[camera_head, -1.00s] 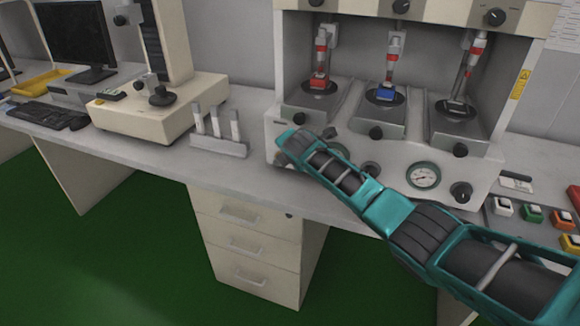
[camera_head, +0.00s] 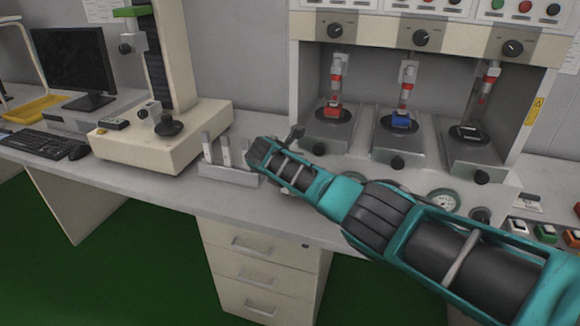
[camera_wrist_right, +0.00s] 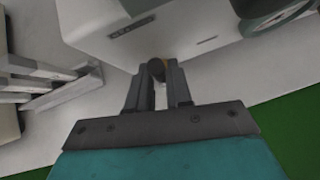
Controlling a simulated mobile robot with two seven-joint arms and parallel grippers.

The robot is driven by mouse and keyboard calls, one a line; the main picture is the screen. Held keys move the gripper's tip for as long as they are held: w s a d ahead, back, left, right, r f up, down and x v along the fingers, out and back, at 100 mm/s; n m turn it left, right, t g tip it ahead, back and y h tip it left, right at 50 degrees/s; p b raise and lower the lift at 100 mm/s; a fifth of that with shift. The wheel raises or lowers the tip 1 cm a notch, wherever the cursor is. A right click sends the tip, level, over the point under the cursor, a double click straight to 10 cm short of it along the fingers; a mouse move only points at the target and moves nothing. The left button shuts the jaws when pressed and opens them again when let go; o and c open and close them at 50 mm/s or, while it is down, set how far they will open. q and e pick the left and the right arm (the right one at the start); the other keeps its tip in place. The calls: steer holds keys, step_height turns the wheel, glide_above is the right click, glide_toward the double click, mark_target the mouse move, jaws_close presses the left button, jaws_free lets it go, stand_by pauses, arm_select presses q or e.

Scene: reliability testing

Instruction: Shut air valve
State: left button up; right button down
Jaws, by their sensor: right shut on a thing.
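My right arm reaches in from the right in the head view, with its gripper (camera_head: 295,134) at the left end of the cream testing machine (camera_head: 300,45). The right wrist view shows the two dark fingers (camera_wrist_right: 159,92) close together, shut around a small dark round knob, the air valve (camera_wrist_right: 156,68), with a yellowish bit beside it. The knob sits at the lower edge of the machine's pale panel (camera_wrist_right: 120,45). In the head view my arm hides the knob and much of the lower panel. My left gripper is not in view.
A gauge (camera_head: 443,203) shows past my arm. A cream stand (camera_head: 150,145), a monitor (camera_head: 72,65) and a keyboard (camera_head: 42,145) are farther left.

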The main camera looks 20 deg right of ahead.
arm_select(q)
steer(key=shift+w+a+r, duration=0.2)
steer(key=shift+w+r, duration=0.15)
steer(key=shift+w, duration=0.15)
arm_select(e)
steer(key=shift+w+a+h, duration=0.15)
steer(key=shift+a+h, duration=0.05)
steer(key=shift+h, duration=0.1)
steer(key=c, duration=1.1)
jaws_free()
arm_select(q)
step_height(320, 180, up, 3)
steer(key=p, duration=0.3)
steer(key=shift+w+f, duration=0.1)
arm_select(e)
steer(key=v, duration=1.3)
steer(key=shift+w, duration=0.15)
